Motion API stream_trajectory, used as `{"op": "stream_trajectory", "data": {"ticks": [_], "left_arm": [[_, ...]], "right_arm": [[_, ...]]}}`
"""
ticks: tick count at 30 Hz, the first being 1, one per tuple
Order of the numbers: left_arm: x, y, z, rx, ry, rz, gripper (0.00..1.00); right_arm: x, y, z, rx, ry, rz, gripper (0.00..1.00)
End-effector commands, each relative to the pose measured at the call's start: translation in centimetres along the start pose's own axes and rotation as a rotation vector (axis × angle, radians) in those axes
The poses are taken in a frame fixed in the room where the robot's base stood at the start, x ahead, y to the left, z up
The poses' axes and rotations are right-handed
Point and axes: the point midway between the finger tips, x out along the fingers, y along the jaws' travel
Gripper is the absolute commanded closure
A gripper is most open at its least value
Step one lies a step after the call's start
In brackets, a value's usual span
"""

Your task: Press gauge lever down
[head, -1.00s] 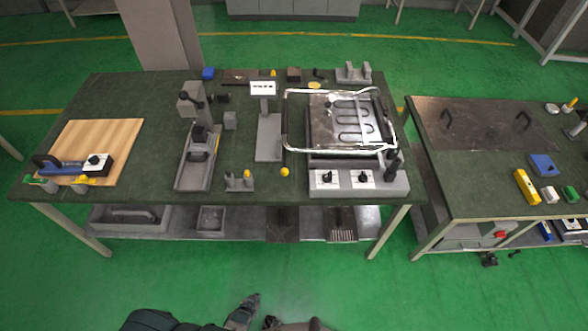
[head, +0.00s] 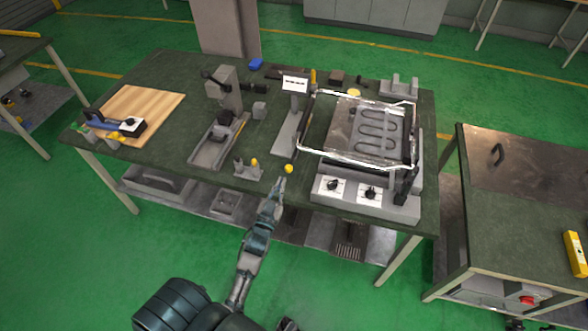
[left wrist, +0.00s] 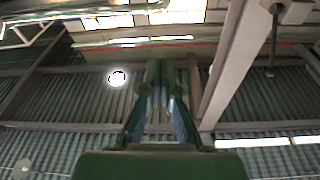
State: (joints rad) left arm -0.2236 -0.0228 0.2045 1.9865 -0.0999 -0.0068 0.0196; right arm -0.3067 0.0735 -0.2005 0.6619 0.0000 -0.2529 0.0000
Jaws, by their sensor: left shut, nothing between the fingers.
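A grey press-like device (head: 222,125) stands on the green workbench, with a dark lever arm (head: 218,79) sticking out near its top. To its right is a grey stand with a white display panel (head: 294,84). Which of these bears the gauge lever I cannot tell for sure. My left gripper (head: 279,185) is shut and empty at the bench's front edge, near a small yellow knob (head: 289,169), apart from the device and the stand. In the left wrist view the fingers (left wrist: 158,82) point up towards the ceiling; no task object shows there. My right gripper is not clearly visible.
A heating unit (head: 366,147) with a wire frame and two dials fills the bench's right side. A small grey fixture (head: 248,171) sits near the front edge. A wooden board (head: 150,105) lies at left. A second table (head: 510,215) stands at right.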

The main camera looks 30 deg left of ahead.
Motion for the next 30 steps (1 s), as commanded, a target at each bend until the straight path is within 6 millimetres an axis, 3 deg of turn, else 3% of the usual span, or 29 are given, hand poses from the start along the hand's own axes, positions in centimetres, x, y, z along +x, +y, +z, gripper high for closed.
{"op": "stream_trajectory", "data": {"ticks": [10, 23, 30], "left_arm": [[1.3, 0.3, -0.2, 0.003, 0.001, 0.001, 1.00], [10.1, 0.3, -0.2, 0.004, 0.001, 0.001, 1.00], [8.9, 0.3, 3.1, 0.003, -0.004, 0.001, 1.00]], "right_arm": [[-0.1, 0.4, 0.1, -0.001, 0.005, 0.004, 0.60], [-0.4, 0.9, 1.5, -0.003, -0.010, 0.011, 0.60], [-0.1, 1.2, 0.8, -0.004, 0.001, 0.014, 0.60]]}}
